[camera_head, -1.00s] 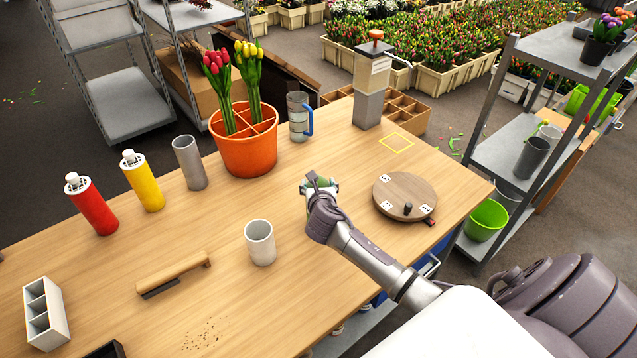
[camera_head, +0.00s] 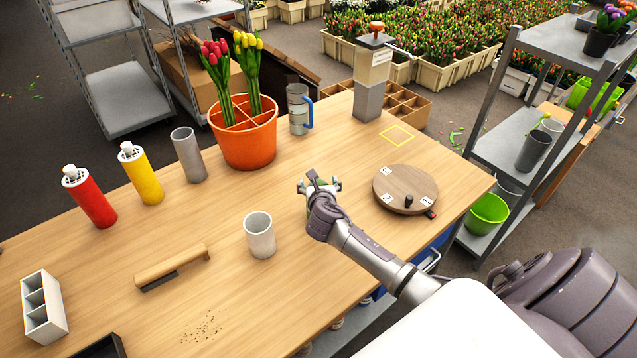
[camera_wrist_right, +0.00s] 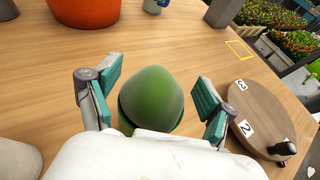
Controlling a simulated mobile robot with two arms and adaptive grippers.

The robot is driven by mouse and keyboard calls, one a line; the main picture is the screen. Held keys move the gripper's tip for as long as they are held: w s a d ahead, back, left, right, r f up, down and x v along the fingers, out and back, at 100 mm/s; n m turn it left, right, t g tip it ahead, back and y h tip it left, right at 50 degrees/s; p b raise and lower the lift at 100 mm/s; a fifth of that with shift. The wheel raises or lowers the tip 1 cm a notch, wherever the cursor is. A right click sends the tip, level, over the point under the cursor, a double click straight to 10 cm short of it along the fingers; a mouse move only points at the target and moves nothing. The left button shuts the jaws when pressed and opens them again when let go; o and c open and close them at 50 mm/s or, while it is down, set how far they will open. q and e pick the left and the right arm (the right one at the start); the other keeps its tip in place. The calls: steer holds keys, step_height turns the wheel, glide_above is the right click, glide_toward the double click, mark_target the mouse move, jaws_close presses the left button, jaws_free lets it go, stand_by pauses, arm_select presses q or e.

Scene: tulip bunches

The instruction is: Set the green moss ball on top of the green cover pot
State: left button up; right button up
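The green moss ball (camera_wrist_right: 152,92) is between the two fingers of my right gripper (camera_wrist_right: 154,98) in the right wrist view. There is a clear gap between the ball and each teal finger pad, so the gripper is open around it without gripping. A darker green rim (camera_wrist_right: 125,124) shows just under the ball; it looks like the green cover pot with the ball on top, but most of it is hidden. In the head view my right gripper (camera_head: 319,183) is over the table, left of the round wooden board. My left gripper is not in view.
A round numbered wooden board (camera_head: 404,186) lies to the right. A white cup (camera_head: 260,236) stands at the left front of the gripper. The orange pot (camera_head: 246,146) with tulips and a grey mug (camera_head: 298,112) stand behind. Bare table lies between them.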

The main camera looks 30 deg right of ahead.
steer(key=shift+o, duration=0.4)
steer(key=shift+s, duration=0.1)
steer(key=v, duration=1.2)
